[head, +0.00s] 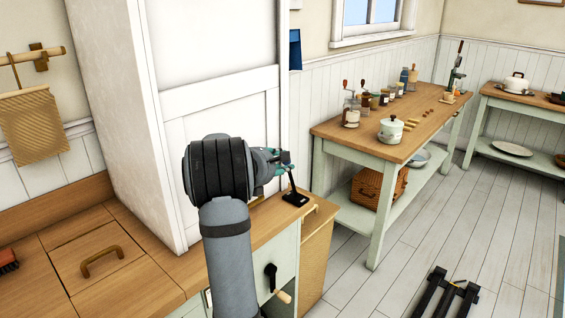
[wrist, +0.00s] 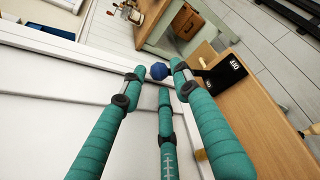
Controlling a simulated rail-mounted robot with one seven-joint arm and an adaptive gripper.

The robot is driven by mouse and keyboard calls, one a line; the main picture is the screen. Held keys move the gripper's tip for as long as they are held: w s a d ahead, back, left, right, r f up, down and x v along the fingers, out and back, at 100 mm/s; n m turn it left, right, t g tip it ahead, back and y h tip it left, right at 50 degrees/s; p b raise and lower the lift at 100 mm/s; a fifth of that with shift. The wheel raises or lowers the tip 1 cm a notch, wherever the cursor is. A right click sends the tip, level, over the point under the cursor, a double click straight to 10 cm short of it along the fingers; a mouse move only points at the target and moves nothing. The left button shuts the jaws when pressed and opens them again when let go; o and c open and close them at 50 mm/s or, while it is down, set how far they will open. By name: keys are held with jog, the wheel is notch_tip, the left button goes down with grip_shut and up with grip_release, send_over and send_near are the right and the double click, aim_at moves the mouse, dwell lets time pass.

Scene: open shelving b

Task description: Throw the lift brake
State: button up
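The brake lever has a black base plate (head: 296,198) on the wooden counter's right end, and its thin arm rises up and left toward my gripper. In the wrist view the plate (wrist: 222,75) carries white lettering, partly legible as "OFF". The lever's round blue knob (wrist: 158,71) shows between the tips of two teal fingers; contact cannot be told. Part of the lever is hidden behind the right finger. My gripper (head: 278,163) is beside the lever's upper end. In the wrist view my gripper (wrist: 159,78) has its three fingers spread, open and holding nothing.
A tall white cabinet (head: 218,70) stands close on the left of my gripper. A black crank (head: 271,275) with a wooden handle sits on the counter front below. A table (head: 362,141) with jars and a pot stands beyond open floor.

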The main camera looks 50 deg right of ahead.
jog(key=shift+x, duration=0.75)
jog(key=c, duration=0.3)
jog(key=c, duration=0.4)
jog(key=shift+f, duration=0.1)
grip_shut()
